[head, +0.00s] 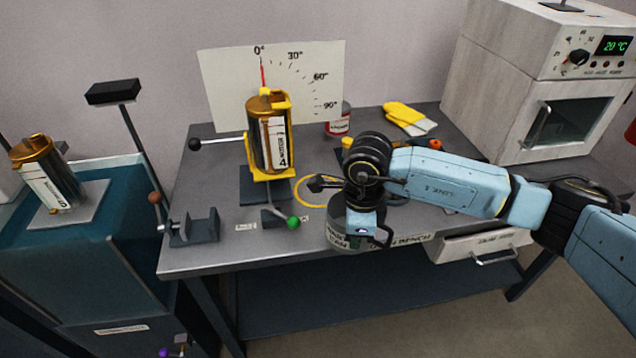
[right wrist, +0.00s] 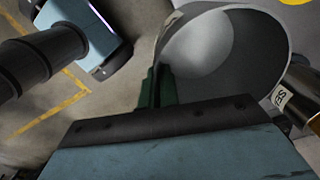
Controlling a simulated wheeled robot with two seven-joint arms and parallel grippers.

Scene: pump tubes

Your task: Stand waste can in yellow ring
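The waste can (head: 348,241) is a grey open can with a label, partly hidden under my right wrist in the head view. It appears at the front edge of the bench. My right gripper (head: 364,220) is over it. In the right wrist view the can's open mouth (right wrist: 225,50) looks empty, and my right gripper's dark fingers (right wrist: 157,87) are at its rim, apparently shut on the wall. The yellow ring (head: 302,190) is a thin outline on the bench, just left of and behind the can, partly covered by my arm. My left gripper is not in view.
On the bench (head: 215,258), a gold canister (head: 268,140) stands in a yellow tilting holder with a green-knobbed lever (head: 292,221) close to the ring. A red-and-white tin (head: 338,122), yellow gloves (head: 408,118) and an oven (head: 545,85) are behind. A clamp (head: 193,228) is at left.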

